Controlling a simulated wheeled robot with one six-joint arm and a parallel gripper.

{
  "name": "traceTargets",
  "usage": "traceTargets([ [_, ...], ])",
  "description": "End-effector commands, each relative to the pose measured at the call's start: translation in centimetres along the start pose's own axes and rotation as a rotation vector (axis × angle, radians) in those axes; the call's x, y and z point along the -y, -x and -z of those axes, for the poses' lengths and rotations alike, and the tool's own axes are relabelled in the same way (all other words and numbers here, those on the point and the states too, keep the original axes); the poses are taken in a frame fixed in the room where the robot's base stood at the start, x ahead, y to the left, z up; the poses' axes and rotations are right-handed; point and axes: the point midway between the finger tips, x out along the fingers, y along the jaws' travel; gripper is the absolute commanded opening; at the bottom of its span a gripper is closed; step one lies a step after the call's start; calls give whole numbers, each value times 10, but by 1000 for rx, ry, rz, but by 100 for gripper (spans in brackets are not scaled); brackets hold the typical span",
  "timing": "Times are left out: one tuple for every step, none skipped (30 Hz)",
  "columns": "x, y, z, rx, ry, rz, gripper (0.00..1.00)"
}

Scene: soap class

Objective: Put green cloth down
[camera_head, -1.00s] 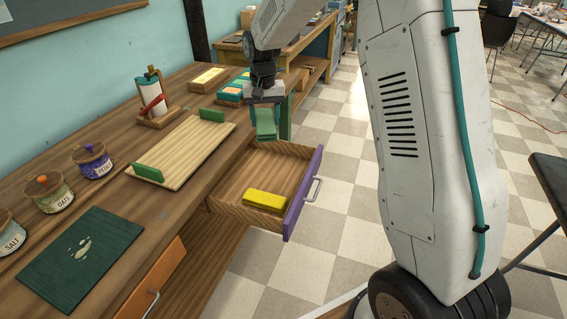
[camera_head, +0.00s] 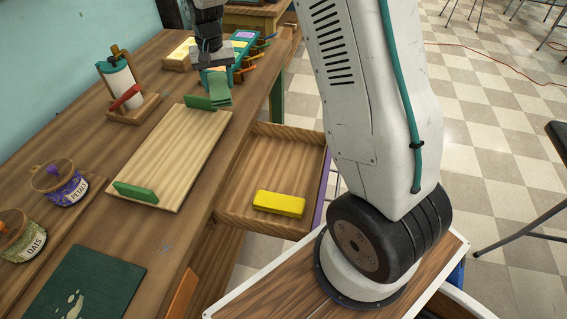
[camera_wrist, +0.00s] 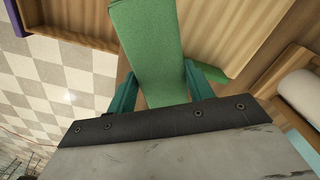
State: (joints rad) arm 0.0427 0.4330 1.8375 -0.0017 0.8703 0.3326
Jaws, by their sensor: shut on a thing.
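My gripper (camera_head: 216,80) is shut on the green cloth (camera_head: 218,95). In the head view the cloth hangs down from the fingers near the far end of the wooden tray with green handles (camera_head: 172,150). In the wrist view the green cloth (camera_wrist: 148,50) lies between the two teal fingers and extends away from them. It looks above the gap between the tray and the open drawer (camera_head: 262,160); exact height I cannot tell.
A yellow block (camera_head: 279,203) lies in the open drawer. A paper roll holder (camera_head: 125,90), jars (camera_head: 62,183) and a dark green mat (camera_head: 85,285) stand or lie on the wooden counter. Coloured boxes (camera_head: 240,45) are behind my gripper. The tray's middle is bare.

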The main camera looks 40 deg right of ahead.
Motion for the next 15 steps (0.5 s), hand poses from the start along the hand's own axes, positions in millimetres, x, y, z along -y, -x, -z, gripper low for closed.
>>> traceTargets([
  [-22,-14,-6,6,-47,-2,27],
  [-34,-22,-11,7,-78,-2,27],
  [-52,-35,-18,7,-121,-2,27],
  [-65,-44,-25,8,-156,-2,27],
  [-78,-53,-32,8,-190,-2,27],
  [-95,-65,-43,8,-237,-2,27],
  [-108,-73,-51,8,-271,-2,27],
  [-120,-81,-60,8,-304,-2,27],
  [-134,-90,-70,7,-346,-2,27],
  [-143,-97,-79,7,-376,-2,27],
  [-152,-102,-87,8,-404,-2,27],
  [-162,-109,-97,7,-436,-2,27],
  [-168,-113,-104,6,-459,-1,27],
  [-173,-116,-110,5,-477,-1,27],
  [-179,-120,-117,5,-498,-1,27],
])
